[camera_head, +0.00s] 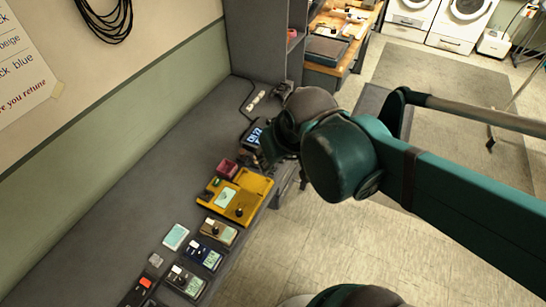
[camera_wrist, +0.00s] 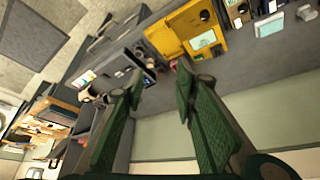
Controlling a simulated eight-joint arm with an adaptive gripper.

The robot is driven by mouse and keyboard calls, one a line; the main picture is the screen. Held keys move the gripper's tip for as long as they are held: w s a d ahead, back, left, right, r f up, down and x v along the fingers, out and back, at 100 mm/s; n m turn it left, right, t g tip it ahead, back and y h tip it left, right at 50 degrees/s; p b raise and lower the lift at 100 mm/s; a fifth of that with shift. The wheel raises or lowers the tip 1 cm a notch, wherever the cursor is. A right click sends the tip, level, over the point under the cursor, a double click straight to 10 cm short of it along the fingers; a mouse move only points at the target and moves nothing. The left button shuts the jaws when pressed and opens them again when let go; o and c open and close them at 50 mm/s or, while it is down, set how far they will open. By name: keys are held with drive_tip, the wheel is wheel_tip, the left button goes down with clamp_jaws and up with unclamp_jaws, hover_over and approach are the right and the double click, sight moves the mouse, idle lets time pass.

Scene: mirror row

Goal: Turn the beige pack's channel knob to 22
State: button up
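The beige pack (camera_head: 219,231) is a small tan box with a pale screen and a dark knob, lying on the grey bench just in front of the yellow unit. In the wrist view the tan pack (camera_wrist: 236,12) shows at the top edge, partly cut off; its channel reading is too small to read. My gripper (camera_wrist: 160,72) is open, with its two green fingers apart and nothing between them. In the head view its fingers are mostly hidden behind my arm, over the far part of the bench, beyond the yellow unit and well apart from the beige pack.
A yellow unit (camera_head: 235,196) with a screen and knob lies between my arm and the packs. A blue pack (camera_head: 205,256) and a grey pack (camera_head: 185,281) lie nearer. A lit display (camera_head: 253,135) stands by my wrist. The bench's wall side (camera_head: 120,195) is clear.

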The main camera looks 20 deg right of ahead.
drive_tip(key=shift+a, duration=0.1)
idle(0.3)
drive_tip(key=n+g+p, duration=0.1)
drive_tip(key=g, duration=0.5)
approach(215, 230)
drive_tip(key=shift+s+f, duration=0.15)
drive_tip(key=shift+f, duration=0.25)
idle(0.4)
drive_tip(key=shift+a+f+b, duration=0.1)
drive_tip(key=shift+f+b, duration=0.35)
drive_tip(key=shift+f, duration=1.35)
drive_tip(key=shift+a+f+b, duration=0.15)
drive_tip(key=shift+f+b, duration=0.25)
drive_tip(key=shift+f, duration=1.45)
